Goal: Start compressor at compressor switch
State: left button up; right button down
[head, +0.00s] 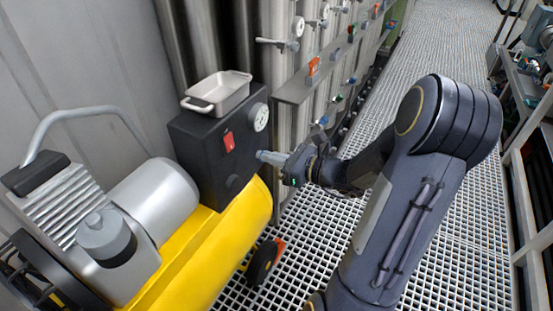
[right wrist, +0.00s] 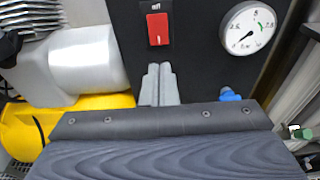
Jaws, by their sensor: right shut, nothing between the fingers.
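The red compressor switch (head: 229,142) sits on the front of the black control box (head: 197,154) of the yellow compressor (head: 225,245). It also shows in the right wrist view (right wrist: 158,29), with a small label plate above it. My right gripper (head: 262,155) is shut and empty. In the head view its tips are to the right of the switch and slightly lower. In the right wrist view the shut fingers (right wrist: 159,75) point up toward the switch's lower end; I see a small gap between them. My left gripper is not in view.
A pressure gauge (head: 260,117) is to the right of the switch. A metal tray (head: 218,93) stands on the box. A silver motor (head: 157,197) is at the left. Valves and pipes (head: 314,68) line the wall. The grating floor (head: 440,215) is open at the right.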

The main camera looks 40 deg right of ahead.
aim_at(232, 147)
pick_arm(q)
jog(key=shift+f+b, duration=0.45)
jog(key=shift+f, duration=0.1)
pick_arm(e)
jog(key=x, duration=0.9)
jog(key=shift+w+a, duration=0.15)
jog(key=shift+w, duration=0.1)
